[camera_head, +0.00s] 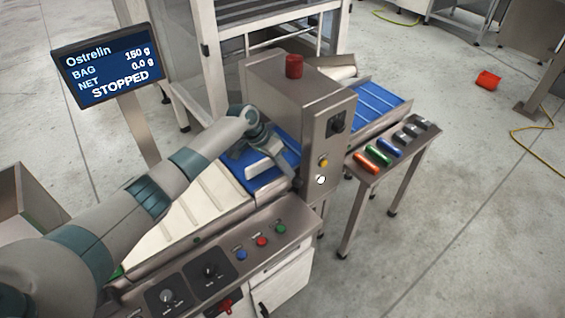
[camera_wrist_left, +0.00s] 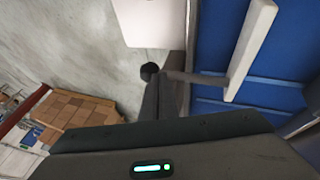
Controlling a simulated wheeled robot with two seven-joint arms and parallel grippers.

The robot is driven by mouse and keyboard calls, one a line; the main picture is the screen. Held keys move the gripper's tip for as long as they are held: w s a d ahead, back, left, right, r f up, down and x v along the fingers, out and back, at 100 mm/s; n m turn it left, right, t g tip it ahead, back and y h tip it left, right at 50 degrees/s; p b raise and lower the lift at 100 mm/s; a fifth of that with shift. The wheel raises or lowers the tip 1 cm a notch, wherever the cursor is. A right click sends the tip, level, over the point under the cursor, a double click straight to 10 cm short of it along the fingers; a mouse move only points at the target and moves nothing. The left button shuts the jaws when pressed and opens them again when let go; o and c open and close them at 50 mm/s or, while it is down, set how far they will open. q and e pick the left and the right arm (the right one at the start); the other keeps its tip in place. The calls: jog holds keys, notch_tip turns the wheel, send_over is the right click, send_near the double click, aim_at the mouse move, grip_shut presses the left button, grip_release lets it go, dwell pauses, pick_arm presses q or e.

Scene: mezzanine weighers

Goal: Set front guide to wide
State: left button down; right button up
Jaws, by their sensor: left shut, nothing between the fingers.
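A pale guide bar (camera_head: 265,167) lies over the blue belt (camera_head: 262,186) beside the steel weigher housing. It also shows in the left wrist view (camera_wrist_left: 250,48), with a grey rod running from it toward a dark round knob (camera_wrist_left: 149,70). I cannot tell for sure whether this is the front guide. In the left wrist view my left gripper's dark fingers (camera_wrist_left: 170,95) are shut and empty, close to the knob and rod; contact is unclear. My right gripper is out of view.
The housing (camera_head: 295,100) with a red cap stands just right of my left gripper. A display (camera_head: 112,70) reads STOPPED. A control panel (camera_head: 225,262) with dials and coloured buttons is in front. A side table (camera_head: 395,160) holds coloured items at right.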

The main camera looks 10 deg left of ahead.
pick_arm(q)
jog(key=shift+d, duration=0.1)
jog(key=shift+s+d+p, duration=0.2)
jog(key=shift+p, duration=0.15)
jog(key=s+d+p, duration=0.1)
jog(key=d, duration=0.1)
jog(key=s+d+p, duration=0.2)
jog(key=shift+s+d, duration=0.2)
jog(key=shift+s, duration=0.1)
